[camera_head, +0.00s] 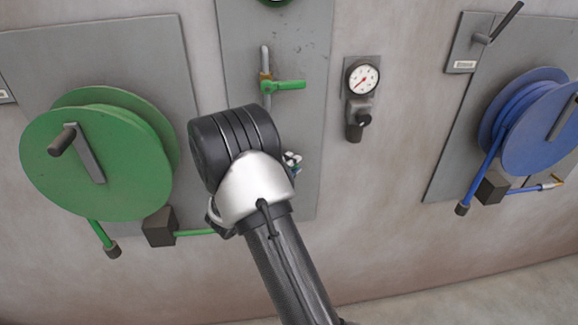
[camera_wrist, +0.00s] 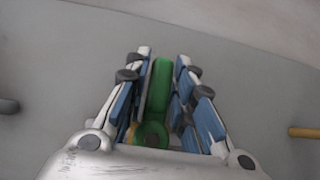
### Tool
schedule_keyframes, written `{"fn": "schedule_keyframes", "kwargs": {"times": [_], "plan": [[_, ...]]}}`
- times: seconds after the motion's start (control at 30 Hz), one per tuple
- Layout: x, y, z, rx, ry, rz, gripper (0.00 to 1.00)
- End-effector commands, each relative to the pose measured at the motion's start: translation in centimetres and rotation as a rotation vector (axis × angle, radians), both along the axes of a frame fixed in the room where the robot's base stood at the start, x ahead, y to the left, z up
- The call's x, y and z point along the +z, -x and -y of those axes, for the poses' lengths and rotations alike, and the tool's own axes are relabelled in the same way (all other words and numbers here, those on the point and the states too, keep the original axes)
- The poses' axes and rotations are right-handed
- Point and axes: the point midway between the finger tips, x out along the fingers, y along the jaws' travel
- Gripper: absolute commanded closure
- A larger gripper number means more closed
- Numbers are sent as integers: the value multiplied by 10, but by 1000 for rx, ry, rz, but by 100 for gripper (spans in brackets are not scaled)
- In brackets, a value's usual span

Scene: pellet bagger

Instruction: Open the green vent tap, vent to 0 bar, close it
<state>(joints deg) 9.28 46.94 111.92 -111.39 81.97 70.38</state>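In the wrist view a green lever (camera_wrist: 159,85) with a round pivot and a bit of brass at its base lies between the fingers of my gripper (camera_wrist: 163,58). The fingers stand on either side of it, with narrow gaps near the tips. In the head view my wrist hides most of my gripper; a small part of its fingers (camera_head: 292,160) shows to the right. A green tap handle (camera_head: 285,85) on a vertical pipe above my wrist points right. I cannot tell whether it is the same lever. A round gauge (camera_head: 363,78) has a red needle toward lower left; its value is too small to read.
A green hose reel (camera_head: 140,185) stands left of my wrist and a blue hose reel (camera_head: 540,125) at the far right. A dark knob (camera_head: 364,119) sits below the gauge. A brass rod (camera_wrist: 305,132) is at the right of the wrist view. Wall between gauge and blue reel is bare.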

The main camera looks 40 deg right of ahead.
Motion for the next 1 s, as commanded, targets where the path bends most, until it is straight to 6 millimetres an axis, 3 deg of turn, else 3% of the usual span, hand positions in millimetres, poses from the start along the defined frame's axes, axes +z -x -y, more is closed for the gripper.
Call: {"fn": "schedule_keyframes", "kwargs": {"times": [0.3,1.0], "plan": [[0,0,0,0,0,0,100],[0,0,0,0,54,-32,100]]}}
